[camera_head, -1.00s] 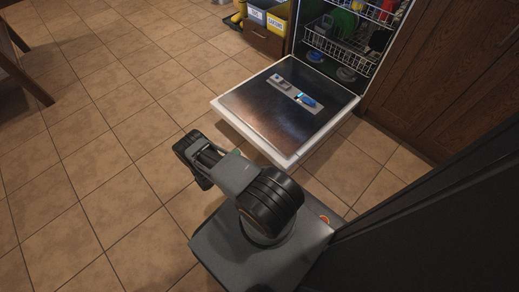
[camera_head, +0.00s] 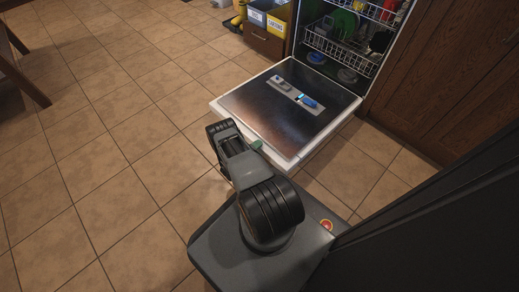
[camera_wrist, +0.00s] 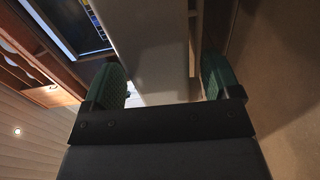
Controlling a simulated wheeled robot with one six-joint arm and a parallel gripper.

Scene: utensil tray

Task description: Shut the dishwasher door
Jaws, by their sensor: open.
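The dishwasher door (camera_head: 290,106) is folded down flat, with a dark shiny inner face and a white rim. Its blue and grey dispenser lies on the inner face. My gripper (camera_head: 256,145) is low at the door's near-left edge, and one green fingertip shows there. In the wrist view my gripper (camera_wrist: 163,80) is open, a green finger on each side. A pale panel of the door (camera_wrist: 150,45) shows beyond and between the fingers. I cannot tell whether they touch it. The dishwasher's opening (camera_head: 338,62) stands behind the door.
A white wire rack (camera_head: 340,48) with dishes is inside the dishwasher. Brown wooden cabinets (camera_head: 440,85) stand to the right. Yellow and blue labelled bins (camera_head: 268,20) stand left of the dishwasher. A wooden table leg (camera_head: 25,75) is at far left. The tiled floor between is clear.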

